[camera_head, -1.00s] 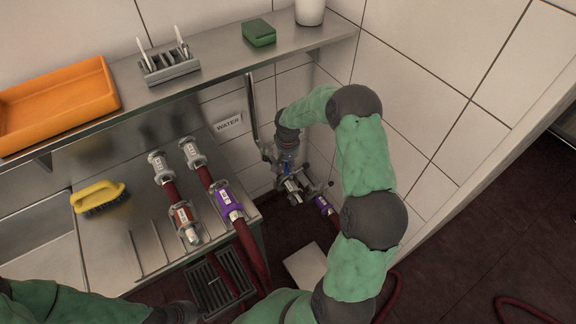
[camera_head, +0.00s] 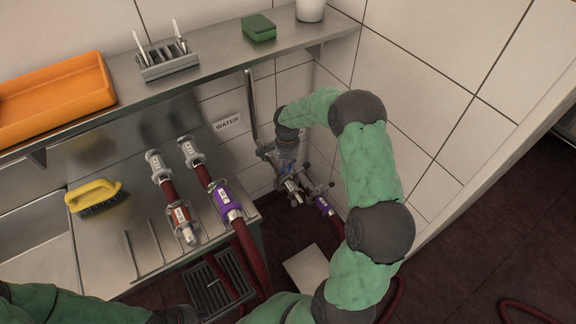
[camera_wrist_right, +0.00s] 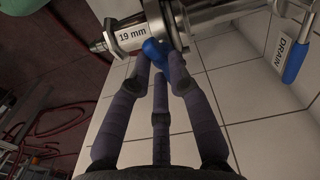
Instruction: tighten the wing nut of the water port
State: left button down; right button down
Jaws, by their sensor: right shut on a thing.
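My right gripper (camera_head: 287,163) is at the water port by the wall, below the WATER sign (camera_head: 227,124). In the right wrist view its fingers (camera_wrist_right: 160,62) close around a small blue part (camera_wrist_right: 154,50), which looks like the wing nut. Most of it is hidden by the fingertips. It sits against the clamp ring of a metal fitting (camera_wrist_right: 130,36) labelled 19 mm. A purple-collared hose end (camera_head: 323,206) is beside the port in the head view.
A blue DRAIN lever (camera_wrist_right: 296,58) is close to the right of my fingers. A shelf (camera_head: 215,62) runs above.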

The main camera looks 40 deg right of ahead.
jog(key=shift+m, duration=0.9)
jog(key=c, duration=1.1)
grip_release()
jog(key=shift+c, duration=0.2)
notch_tip(320, 180, up, 12)
jog(key=shift+a, duration=0.1)
